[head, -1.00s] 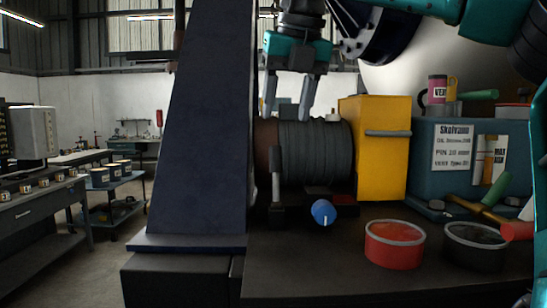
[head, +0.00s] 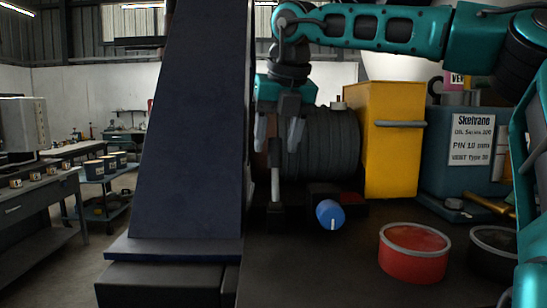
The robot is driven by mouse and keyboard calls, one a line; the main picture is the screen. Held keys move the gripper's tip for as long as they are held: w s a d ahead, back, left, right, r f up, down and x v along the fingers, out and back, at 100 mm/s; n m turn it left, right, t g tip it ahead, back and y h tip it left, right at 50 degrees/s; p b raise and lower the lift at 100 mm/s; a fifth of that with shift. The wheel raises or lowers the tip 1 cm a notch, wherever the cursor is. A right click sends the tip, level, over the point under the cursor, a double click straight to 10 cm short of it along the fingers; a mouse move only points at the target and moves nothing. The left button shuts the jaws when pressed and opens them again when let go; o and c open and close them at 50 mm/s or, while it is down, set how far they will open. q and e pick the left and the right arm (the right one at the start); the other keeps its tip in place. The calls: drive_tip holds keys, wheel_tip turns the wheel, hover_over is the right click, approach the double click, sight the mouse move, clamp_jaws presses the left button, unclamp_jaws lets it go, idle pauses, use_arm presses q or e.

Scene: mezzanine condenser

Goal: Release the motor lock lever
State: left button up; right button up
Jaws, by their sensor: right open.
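A pale grey upright lever (head: 275,185), probably the motor lock lever, stands on a dark base in front of the ribbed dark drum (head: 325,142). My right gripper (head: 279,140) points down above the lever, with its two fingers apart and nothing between them. In the picture the lever's top lies just below and between the fingertips. I cannot tell whether they touch it. A blue knob (head: 330,214) with a white mark sits to the right of the lever's base. My left gripper is not in view.
A large dark blue slanted column (head: 190,140) rises just left of the lever. A yellow box (head: 390,150) and a blue box with a label (head: 440,182) stand to the right. A red round tub (head: 413,260) is on the dark bench top (head: 310,270), which is clear at front left.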

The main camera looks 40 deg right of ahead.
sight(274, 155)
drive_tip(key=shift+x, duration=2)
drive_tip(key=shift+c, duration=0.3)
clamp_jaws()
